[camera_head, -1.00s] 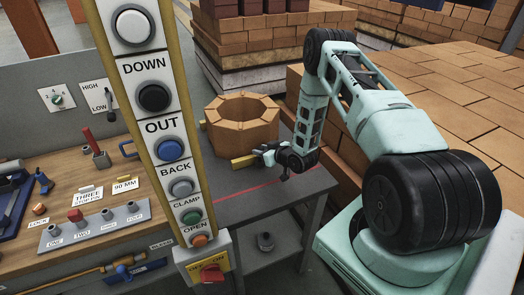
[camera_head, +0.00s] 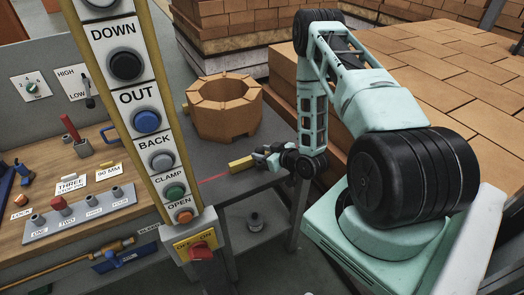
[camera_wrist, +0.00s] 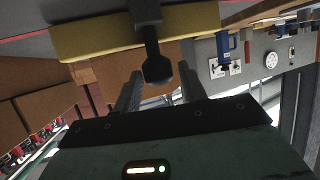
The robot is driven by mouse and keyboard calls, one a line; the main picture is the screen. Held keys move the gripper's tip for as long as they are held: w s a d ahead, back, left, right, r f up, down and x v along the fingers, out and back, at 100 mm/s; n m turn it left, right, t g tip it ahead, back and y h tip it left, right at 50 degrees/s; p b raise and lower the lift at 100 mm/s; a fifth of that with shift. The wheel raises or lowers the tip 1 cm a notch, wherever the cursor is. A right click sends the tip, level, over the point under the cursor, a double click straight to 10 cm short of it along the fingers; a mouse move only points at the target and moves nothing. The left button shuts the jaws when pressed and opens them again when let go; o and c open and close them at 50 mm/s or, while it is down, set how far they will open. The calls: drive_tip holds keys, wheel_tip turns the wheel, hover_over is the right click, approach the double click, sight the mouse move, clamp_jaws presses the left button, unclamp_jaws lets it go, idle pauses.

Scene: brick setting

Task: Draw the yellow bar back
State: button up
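The yellow bar (camera_head: 241,164) lies on the grey table top, in front of the brick ring (camera_head: 228,120) and apart from it. In the wrist view the bar (camera_wrist: 100,41) runs across the top, with a dark knobbed handle (camera_wrist: 157,70) standing out from it toward me. My gripper (camera_head: 262,155) is at the bar's right end.
A button panel (camera_head: 145,120) on a yellow post stands close in front, partly hiding the table. A red line (camera_head: 212,178) crosses the grey table (camera_head: 255,190). A wooden workbench (camera_head: 60,205) is at left. Brick stacks (camera_head: 420,85) fill the back and right.

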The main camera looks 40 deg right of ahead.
drive_tip(key=shift+o, duration=0.5)
drive_tip(key=shift+s+r, duration=0.1)
drive_tip(key=shift+s, duration=0.1)
drive_tip(key=p+v, duration=0.2)
drive_tip(key=v, duration=1.5)
drive_tip(key=shift+a, duration=0.1)
